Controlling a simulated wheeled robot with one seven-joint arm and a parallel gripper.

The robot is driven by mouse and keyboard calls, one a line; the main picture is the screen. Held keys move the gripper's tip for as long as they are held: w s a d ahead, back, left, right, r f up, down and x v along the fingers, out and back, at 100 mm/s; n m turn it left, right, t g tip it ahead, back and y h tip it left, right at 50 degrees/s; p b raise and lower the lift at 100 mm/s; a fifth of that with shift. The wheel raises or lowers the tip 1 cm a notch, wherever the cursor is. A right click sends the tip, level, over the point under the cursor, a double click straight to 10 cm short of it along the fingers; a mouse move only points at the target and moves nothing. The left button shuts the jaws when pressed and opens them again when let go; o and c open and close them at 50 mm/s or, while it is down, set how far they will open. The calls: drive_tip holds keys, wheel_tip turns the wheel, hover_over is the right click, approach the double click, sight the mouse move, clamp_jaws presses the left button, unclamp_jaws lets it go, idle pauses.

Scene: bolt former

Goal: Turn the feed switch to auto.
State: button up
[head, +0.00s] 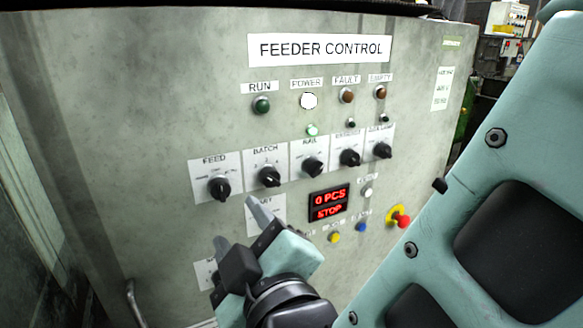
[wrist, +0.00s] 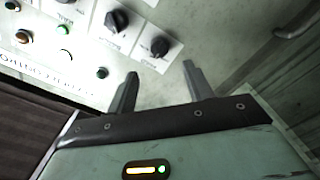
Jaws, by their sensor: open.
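The feed switch (head: 219,188) is a black rotary knob on a white plate marked FEED, leftmost in the row of knobs on the grey feeder control panel (head: 120,150). The plate's position marks are too small to read, so I cannot tell its setting. It also shows upside down in the wrist view as the end knob (wrist: 160,46). My gripper (head: 240,228) is open and empty, below and slightly right of the feed switch in the head view. In the wrist view its fingertips (wrist: 160,70) are apart, with the knob beyond the gap and not touched.
The batch knob (head: 269,177) sits just right of the feed switch, with several similar knobs beyond. A red display (head: 329,203) reads 0 PCS, STOP. A red emergency button (head: 402,221) is at the lower right. My gripper partly hides a lower plate (head: 272,216). Bare panel lies left of FEED.

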sight(223, 195)
drive_tip(key=p+x, duration=0.1)
drive_tip(key=x, duration=0.8)
drive_tip(key=c, duration=1)
